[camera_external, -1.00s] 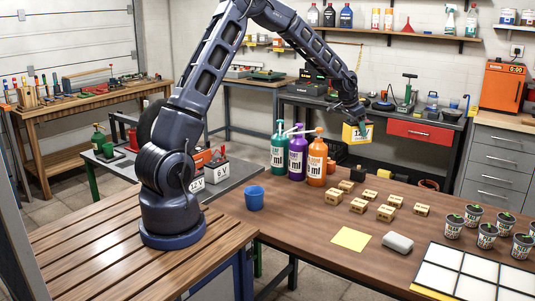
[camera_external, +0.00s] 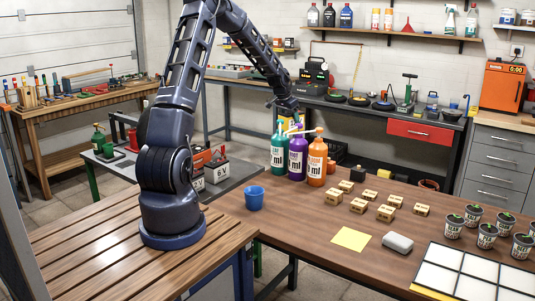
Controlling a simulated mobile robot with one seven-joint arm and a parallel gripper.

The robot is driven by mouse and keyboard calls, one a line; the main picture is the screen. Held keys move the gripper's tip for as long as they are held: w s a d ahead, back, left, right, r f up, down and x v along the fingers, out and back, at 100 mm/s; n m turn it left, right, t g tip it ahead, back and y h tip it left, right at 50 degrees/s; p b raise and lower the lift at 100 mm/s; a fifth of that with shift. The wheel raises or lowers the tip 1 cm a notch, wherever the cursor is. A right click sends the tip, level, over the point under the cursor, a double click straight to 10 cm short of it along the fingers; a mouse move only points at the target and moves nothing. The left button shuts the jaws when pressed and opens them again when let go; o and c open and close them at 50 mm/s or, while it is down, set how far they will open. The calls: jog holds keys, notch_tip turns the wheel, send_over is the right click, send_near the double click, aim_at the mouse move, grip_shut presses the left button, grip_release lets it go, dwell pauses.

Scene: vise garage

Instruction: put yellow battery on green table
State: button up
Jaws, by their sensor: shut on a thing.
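My gripper (camera_external: 288,108) is shut on the yellow battery (camera_external: 284,122) and holds it up in the air. In the picture the battery is just behind the pump bottles, which hide its lower part.
Green, purple and orange pump bottles (camera_external: 298,158) stand at the brown workbench's back edge, close to the held battery in the picture. A blue cup (camera_external: 254,198) and several small boxes (camera_external: 359,205) are on the workbench.

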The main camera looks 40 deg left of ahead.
jog(key=s+a+n, duration=0.2)
jog(key=s+a, duration=0.1)
jog(key=a, duration=0.8)
jog(key=n+y, duration=0.1)
send_over(239, 168)
jog(key=f, duration=2.1)
jog(key=shift+w+f, duration=0.2)
jog(key=shift+f, duration=0.05)
jog(key=shift+f, duration=0.15)
jog(key=o, duration=1.8)
jog(key=shift+c, duration=0.2)
